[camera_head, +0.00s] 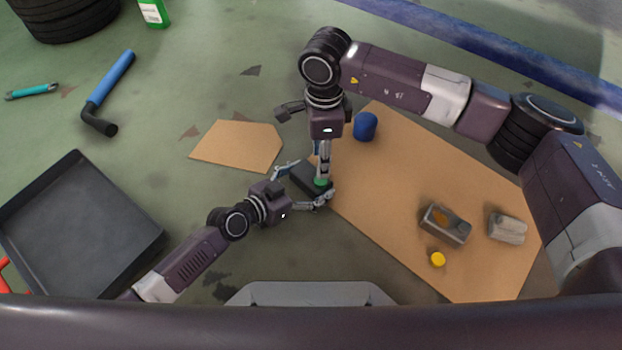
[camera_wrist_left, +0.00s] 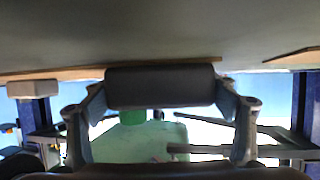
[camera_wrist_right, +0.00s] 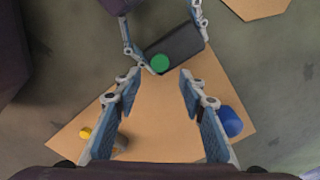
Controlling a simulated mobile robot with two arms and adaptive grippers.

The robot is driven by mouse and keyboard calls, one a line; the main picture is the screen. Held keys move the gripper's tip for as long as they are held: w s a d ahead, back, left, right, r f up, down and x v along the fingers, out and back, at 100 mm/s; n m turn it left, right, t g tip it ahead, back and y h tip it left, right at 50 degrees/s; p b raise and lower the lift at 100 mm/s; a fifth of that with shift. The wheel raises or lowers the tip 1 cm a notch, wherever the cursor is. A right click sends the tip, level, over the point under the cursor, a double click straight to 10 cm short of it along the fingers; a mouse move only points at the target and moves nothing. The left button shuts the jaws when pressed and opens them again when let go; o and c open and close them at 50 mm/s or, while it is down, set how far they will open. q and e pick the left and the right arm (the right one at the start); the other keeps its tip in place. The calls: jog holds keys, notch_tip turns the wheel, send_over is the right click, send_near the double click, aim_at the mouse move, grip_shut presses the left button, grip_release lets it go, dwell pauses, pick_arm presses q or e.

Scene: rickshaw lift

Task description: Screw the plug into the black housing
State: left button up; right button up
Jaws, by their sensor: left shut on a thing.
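The black housing (camera_head: 308,177) is held just above or at the floor by my left gripper (camera_head: 303,186), whose fingers are shut on its two ends. It also shows in the left wrist view (camera_wrist_left: 160,87) and in the right wrist view (camera_wrist_right: 180,46). The green plug (camera_wrist_right: 160,63) sits at one end of the housing's face; how deep it is seated cannot be told. It also shows in the head view (camera_head: 321,182). My right gripper (camera_wrist_right: 160,80) points down over the plug. Its fingers are spread apart with nothing gripped, and the plug shows just beyond the gap.
A cardboard sheet (camera_head: 400,190) carries a blue cap (camera_head: 365,126), a yellow cap (camera_head: 438,259), a metal box (camera_head: 445,224) and a grey block (camera_head: 507,229). A smaller cardboard piece (camera_head: 238,145) and a dark tray (camera_head: 75,225) lie left on the floor.

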aim_at(320, 180)
jog(key=n, duration=0.5)
jog(key=shift+f, duration=0.15)
jog(key=shift+f, duration=3.85)
jog(key=shift+c, duration=0.6)
